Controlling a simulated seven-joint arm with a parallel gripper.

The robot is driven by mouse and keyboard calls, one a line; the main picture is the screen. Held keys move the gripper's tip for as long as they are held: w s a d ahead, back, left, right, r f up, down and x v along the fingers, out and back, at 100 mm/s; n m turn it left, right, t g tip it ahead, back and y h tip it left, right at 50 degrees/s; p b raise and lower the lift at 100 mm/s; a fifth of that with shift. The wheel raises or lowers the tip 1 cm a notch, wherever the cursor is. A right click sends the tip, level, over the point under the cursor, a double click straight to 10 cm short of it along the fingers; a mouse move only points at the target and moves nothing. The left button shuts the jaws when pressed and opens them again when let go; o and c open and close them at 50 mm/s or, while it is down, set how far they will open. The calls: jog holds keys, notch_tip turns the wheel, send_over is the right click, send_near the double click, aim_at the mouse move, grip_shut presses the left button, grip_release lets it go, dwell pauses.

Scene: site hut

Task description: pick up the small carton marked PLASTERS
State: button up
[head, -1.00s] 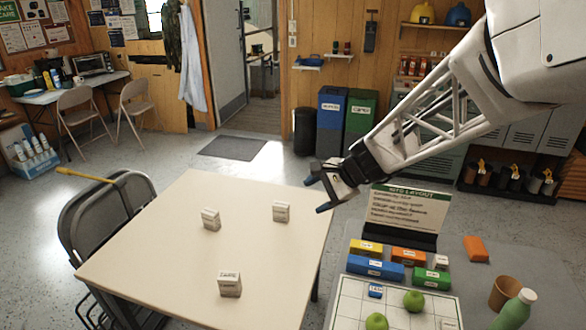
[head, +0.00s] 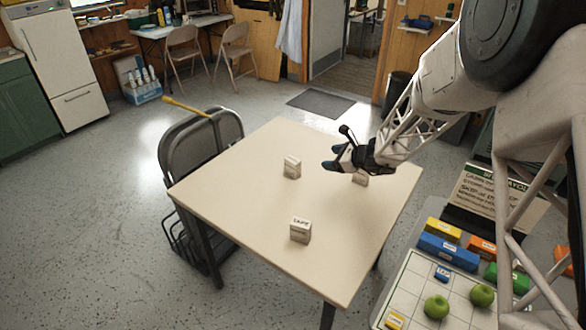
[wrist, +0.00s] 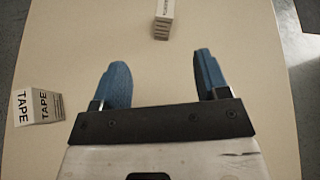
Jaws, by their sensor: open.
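Three small white cartons stand on the beige table (head: 250,215): a left one (head: 292,167), a front one (head: 300,230) and one at the right (head: 360,179), partly hidden behind my gripper (head: 334,158). Their labels are too small to read surely in the head view. My gripper is open and empty above the table. In the wrist view my two blue fingers (wrist: 160,78) are well apart. A carton marked TAPE (wrist: 40,105) lies left of them. Another carton (wrist: 164,20), cut by the top edge, is ahead between the fingers' lines; its small sideways print is not legible.
The table between the cartons is clear.

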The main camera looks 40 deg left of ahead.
aim_at(299, 169)
jog(key=a+f+m, duration=0.1)
jog(key=a+f, duration=0.2)
jog(key=w+a+f+m, duration=0.1)
jog(key=a+f, duration=0.2)
jog(key=f, duration=0.1)
jog(key=a+f+m+t, duration=0.1)
jog(key=a+f+m, duration=0.1)
jog(key=a+f, duration=0.1)
jog(key=shift+w+a+f+y, duration=0.2)
jog(key=shift+a+f+y, duration=0.2)
jog(key=shift+f, duration=0.2)
jog(key=shift+x, duration=1.3)
jog(key=shift+x, duration=2.6)
jog(key=shift+s, duration=0.15)
jog(key=c, duration=1)
